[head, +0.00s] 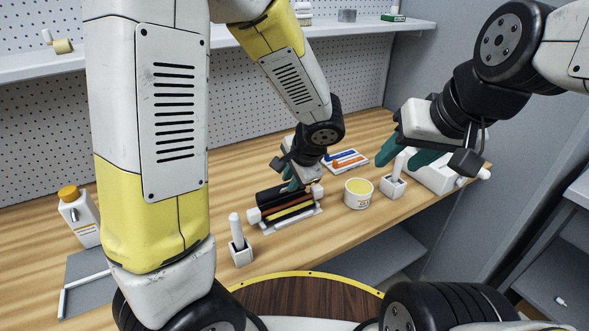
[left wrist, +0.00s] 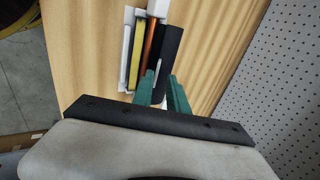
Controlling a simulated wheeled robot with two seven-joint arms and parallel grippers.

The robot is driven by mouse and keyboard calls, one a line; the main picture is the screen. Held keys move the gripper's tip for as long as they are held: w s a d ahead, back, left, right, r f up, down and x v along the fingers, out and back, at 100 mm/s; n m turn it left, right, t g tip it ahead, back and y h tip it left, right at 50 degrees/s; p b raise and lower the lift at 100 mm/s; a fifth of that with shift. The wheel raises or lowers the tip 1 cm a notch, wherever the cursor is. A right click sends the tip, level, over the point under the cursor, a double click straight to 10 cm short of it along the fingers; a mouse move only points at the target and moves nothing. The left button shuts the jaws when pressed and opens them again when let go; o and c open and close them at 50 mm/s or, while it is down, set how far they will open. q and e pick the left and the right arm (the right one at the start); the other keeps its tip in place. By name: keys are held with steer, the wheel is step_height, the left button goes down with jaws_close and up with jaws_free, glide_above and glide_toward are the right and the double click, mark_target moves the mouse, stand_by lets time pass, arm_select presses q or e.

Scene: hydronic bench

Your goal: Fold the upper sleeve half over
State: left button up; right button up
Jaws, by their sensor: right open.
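The pipe sleeve (head: 288,212) lies opened on a white stand on the bench, with a black half (head: 272,196) at the back and yellow and orange strips in front. The left wrist view shows the black half (left wrist: 172,42) beside the orange (left wrist: 152,42) and yellow (left wrist: 137,55) strips. My left gripper (head: 293,185) is down at the black half. Its teal fingers (left wrist: 163,92) are apart with the end of the black half between them; whether they grip it is unclear.
A white tub with a yellow top (head: 358,194) stands right of the sleeve. White-handled tools in holders stand at front left (head: 240,245) and right (head: 393,185). A white bottle with an orange cap (head: 79,218) is far left. A pegboard stands behind.

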arm_select(q)
steer(key=v, duration=0.5)
steer(key=shift+w+a+r, duration=0.1)
steer(key=shift+w+r, duration=0.1)
steer(key=shift+r, duration=0.25)
steer(key=s+a+r+n+t+h, duration=0.1)
steer(key=s+a+r+n+h, duration=0.4)
steer(key=s+a+r+n, duration=0.4)
steer(key=s+r+n, duration=0.1)
steer(key=s+r, duration=0.2)
steer(key=s, duration=0.1)
steer(key=shift+a+n, duration=0.25)
steer(key=shift+n, duration=0.05)
steer(key=shift+s, duration=0.1)
arm_select(e)
jaws_close()
